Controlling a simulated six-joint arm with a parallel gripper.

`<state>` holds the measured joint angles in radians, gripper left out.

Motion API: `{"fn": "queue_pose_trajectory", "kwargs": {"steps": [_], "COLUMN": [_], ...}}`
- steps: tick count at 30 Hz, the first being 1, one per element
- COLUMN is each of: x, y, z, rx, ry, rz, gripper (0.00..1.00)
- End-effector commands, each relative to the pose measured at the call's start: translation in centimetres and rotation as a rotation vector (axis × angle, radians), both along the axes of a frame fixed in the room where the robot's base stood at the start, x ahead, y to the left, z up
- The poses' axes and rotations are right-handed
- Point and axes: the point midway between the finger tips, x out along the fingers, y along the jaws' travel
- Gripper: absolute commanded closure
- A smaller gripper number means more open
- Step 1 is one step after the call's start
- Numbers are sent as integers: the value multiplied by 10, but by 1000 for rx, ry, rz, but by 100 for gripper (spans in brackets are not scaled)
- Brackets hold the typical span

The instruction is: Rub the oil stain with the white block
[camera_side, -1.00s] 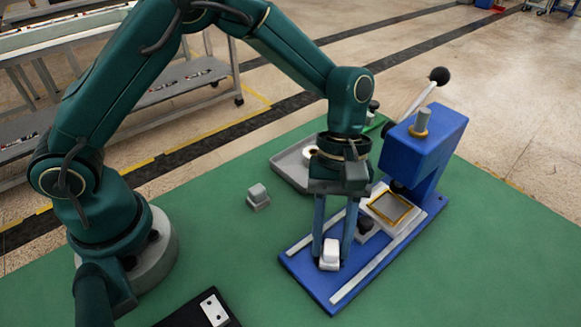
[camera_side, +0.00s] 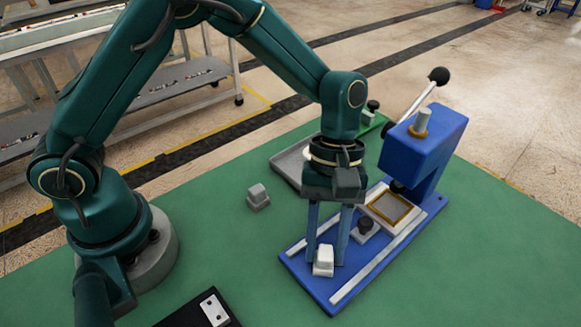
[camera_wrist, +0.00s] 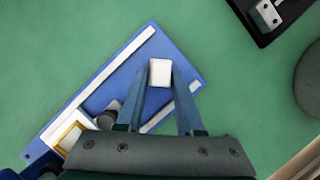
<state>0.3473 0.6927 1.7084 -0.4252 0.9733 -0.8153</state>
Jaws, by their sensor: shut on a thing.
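My gripper (camera_side: 326,266) is shut on the white block (camera_side: 323,260), with its fingers pointing down. The block is at the near end of the blue press base (camera_side: 329,297), between the two white rails. In the wrist view, the white block (camera_wrist: 160,72) sits between the fingertips of my gripper (camera_wrist: 160,80), over the blue plate. Whether the block touches the plate is hard to tell. No oil stain shows; any mark under the block or fingers is hidden.
A blue press (camera_side: 428,140) with a black-knobbed lever stands at the back right. A gold-edged frame (camera_side: 390,208) and a black-knobbed piece (camera_side: 365,228) sit on its base. A grey tray (camera_side: 288,164) is behind my gripper. A grey block (camera_side: 258,196) lies left; a dark plate (camera_side: 205,312) is at the front.

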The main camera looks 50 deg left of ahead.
Motion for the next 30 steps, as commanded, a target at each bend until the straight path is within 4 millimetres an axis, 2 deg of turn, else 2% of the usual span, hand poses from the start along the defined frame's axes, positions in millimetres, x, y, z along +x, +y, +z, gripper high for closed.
{"fn": "queue_pose_trajectory", "kwargs": {"steps": [20,26,30], "x": [40,41,34], "y": [1,-1,-2], "z": [0,-3,-2], "rx": [2,2,3], "ry": [-5,-1,0], "rz": [3,2,0], "gripper": [100,100,100]}}
